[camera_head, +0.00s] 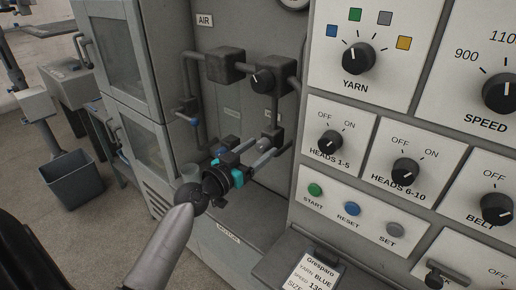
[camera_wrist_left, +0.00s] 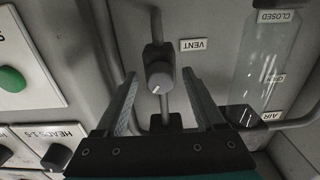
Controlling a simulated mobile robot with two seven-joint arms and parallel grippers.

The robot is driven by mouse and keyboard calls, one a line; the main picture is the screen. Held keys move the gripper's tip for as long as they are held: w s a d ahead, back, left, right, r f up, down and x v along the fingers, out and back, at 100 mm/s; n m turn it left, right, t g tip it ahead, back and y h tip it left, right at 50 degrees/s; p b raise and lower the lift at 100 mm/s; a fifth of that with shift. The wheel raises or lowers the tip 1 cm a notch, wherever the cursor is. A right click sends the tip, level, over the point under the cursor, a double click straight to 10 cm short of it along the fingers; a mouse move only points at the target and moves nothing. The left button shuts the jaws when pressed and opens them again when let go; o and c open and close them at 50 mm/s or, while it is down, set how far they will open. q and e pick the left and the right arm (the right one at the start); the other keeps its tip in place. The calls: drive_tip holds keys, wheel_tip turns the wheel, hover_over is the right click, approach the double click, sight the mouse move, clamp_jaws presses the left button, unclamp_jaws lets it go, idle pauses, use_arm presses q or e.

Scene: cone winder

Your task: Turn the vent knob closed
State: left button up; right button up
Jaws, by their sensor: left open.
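The vent knob (camera_wrist_left: 159,77) is a small grey round knob with a white mark, on a dark valve block beside an upside-down VENT label (camera_wrist_left: 193,45). In the head view the knob (camera_head: 263,145) is small and partly blocked by the gripper. My left gripper (camera_wrist_left: 160,73) is open, with one finger on each side of the knob in the wrist view. I cannot tell whether the fingers touch it. In the head view the left gripper (camera_head: 256,149) reaches toward the lower valve from the front. My right gripper is not in view.
A blue-tipped lever (camera_head: 190,119) is at the left. The control panel (camera_head: 330,215) with buttons and dials stands close on the right. A grey bin (camera_head: 70,180) is on the floor.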

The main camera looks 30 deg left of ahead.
use_arm(q)
clamp_jaws()
idle(0.7)
